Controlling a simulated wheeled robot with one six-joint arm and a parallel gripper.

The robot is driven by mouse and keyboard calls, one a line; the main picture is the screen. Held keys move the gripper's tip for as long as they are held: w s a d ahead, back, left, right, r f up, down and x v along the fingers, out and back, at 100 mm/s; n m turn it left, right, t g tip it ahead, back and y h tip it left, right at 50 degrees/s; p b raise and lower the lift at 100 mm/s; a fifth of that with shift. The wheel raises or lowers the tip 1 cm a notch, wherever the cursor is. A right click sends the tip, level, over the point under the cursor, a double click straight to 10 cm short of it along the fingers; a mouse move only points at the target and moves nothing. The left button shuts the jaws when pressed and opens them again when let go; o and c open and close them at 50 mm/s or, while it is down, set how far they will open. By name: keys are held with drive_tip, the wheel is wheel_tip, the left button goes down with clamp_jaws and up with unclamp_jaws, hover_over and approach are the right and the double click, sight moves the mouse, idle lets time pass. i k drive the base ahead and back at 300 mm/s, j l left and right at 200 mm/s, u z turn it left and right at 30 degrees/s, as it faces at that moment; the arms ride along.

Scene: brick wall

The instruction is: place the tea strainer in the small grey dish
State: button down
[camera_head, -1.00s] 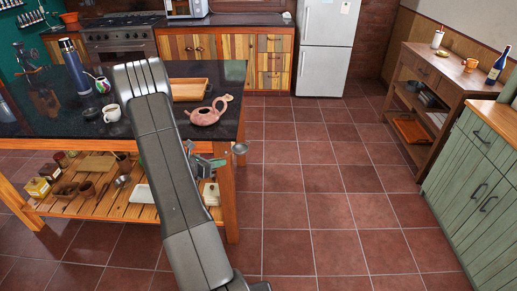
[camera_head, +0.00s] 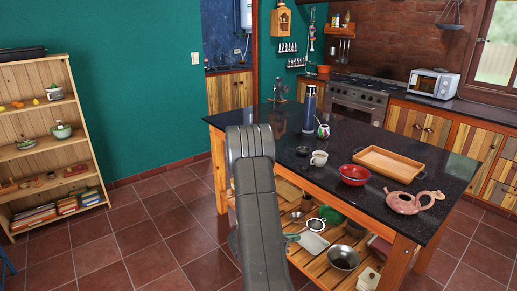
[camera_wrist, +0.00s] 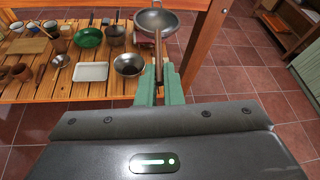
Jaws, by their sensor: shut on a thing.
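The tea strainer shows in the wrist view as a round metal mesh bowl (camera_wrist: 156,21) on a thin brown handle. My gripper (camera_wrist: 159,78), with green fingers, is shut on that handle, and the bowl points away from the wrist. In the head view the strainer (camera_head: 317,225) shows just right of my arm, in front of the island's lower shelf; my gripper (camera_head: 291,237) is partly hidden by the arm. A grey metal bowl (camera_wrist: 129,65) stands on that shelf, also in the head view (camera_head: 344,258). I cannot tell whether it is the small grey dish.
The lower shelf carries a white tray (camera_wrist: 91,71) and a green bowl (camera_wrist: 88,37). A bookcase (camera_head: 84,160) stands left. Floor between is clear.

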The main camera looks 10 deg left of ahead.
sight(299, 154)
drive_tip(key=i+l+u, duration=0.2)
drive_tip(key=i+u, duration=0.25)
drive_tip(key=i+l+u, duration=0.2)
drive_tip(key=u, duration=0.25)
drive_tip(key=i+l+u, duration=0.25)
drive_tip(key=l+u, duration=0.2)
